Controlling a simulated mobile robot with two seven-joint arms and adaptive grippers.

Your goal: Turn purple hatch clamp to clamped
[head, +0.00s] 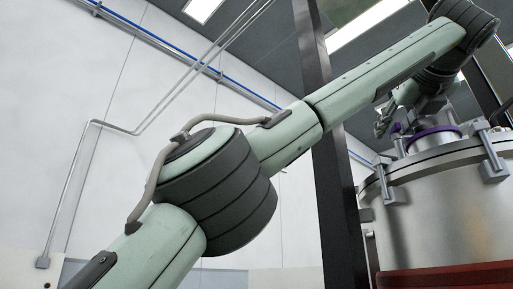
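A steel vessel (445,215) stands at the right, with grey clamps such as this one (490,160) along its rim. A purple band (431,133) shows on a raised collar on its lid. A smaller purple piece (396,128) lies just left of it; I cannot tell whether it belongs to the clamp or which way the clamp is turned. My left gripper (383,122) hangs beside this purple piece, small and partly hidden by its wrist. I cannot tell whether it touches anything or is open. My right gripper is not in view.
A dark upright post (335,200) stands left of the vessel, behind my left arm. A red band (445,277) runs below the vessel. Pipes (150,125) run along the white wall at the left.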

